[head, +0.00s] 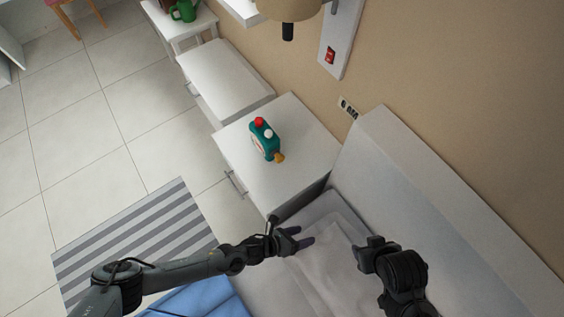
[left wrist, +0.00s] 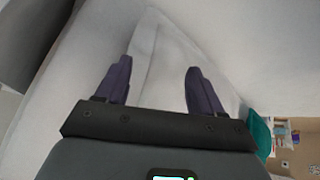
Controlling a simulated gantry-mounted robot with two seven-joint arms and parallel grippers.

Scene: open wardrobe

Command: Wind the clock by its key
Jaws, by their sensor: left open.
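The clock (head: 265,143) is a teal body with a red and a white knob on top. It stands on the white nightstand (head: 308,128) in the head view. An orange key-like part (head: 279,157) sticks out at its lower right. My left gripper (head: 307,236) is open and empty over the bed, below and right of the clock and apart from it. In the left wrist view its purple fingers (left wrist: 160,80) are spread over pale bedding. My right gripper (head: 362,252) is over the bed farther right; its jaws are unclear.
The bed (head: 330,261) with its grey headboard (head: 400,160) lies beside the nightstand. A white cabinet (head: 222,75) and a green watering can (head: 184,10) stand farther back. A striped rug (head: 130,240) lies on the tiles. A teal shape (left wrist: 262,132) shows in the left wrist view.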

